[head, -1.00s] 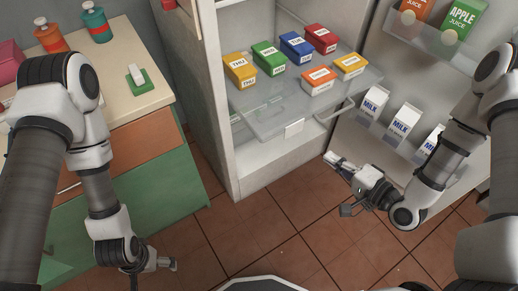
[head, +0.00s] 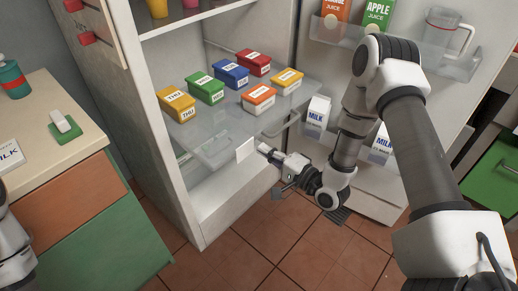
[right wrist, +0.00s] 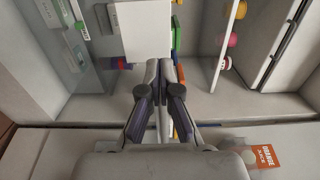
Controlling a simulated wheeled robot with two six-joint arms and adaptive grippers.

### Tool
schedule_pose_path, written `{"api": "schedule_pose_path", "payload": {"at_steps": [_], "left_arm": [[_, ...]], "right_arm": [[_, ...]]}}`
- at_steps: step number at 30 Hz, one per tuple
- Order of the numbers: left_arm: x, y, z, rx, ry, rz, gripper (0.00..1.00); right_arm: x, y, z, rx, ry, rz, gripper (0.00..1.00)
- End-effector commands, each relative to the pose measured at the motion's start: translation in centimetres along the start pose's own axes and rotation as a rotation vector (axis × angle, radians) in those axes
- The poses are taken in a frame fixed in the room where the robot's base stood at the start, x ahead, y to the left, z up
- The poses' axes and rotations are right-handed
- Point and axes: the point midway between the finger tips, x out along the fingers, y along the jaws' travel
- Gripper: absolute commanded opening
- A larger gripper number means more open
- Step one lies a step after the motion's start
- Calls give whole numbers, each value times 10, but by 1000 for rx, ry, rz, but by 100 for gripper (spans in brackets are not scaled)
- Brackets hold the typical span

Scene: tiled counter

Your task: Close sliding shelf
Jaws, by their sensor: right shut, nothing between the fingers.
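The sliding shelf (head: 215,138) is a clear glass-like panel sticking out of the open fridge, with several labelled coloured boxes on it. A white tag (head: 244,150) hangs on its front edge. My right gripper (head: 266,150) is shut and empty, its tips close to the right of the tag and just in front of the shelf edge. In the right wrist view the shut fingers (right wrist: 160,66) point at the lower edge of the white tag (right wrist: 141,30). I cannot tell whether they touch it. My left gripper is out of view; only part of my left arm shows.
The open fridge door (head: 340,95) on the right holds milk cartons (head: 317,115) and juice cartons (head: 378,14). A counter (head: 60,110) with a green-based item (head: 66,130) stands on the left. The tiled floor (head: 255,245) in front is clear.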

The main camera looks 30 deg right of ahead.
Motion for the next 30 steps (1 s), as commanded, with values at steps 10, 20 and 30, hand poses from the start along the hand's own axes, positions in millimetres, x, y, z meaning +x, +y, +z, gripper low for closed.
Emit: {"api": "schedule_pose_path", "payload": {"at_steps": [10,20,30], "left_arm": [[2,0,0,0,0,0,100],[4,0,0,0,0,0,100],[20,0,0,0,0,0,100]], "right_arm": [[25,0,0,0,1,1,0],[28,1,0,-1,0,1,0],[69,3,1,-5,-2,-3,0]]}}
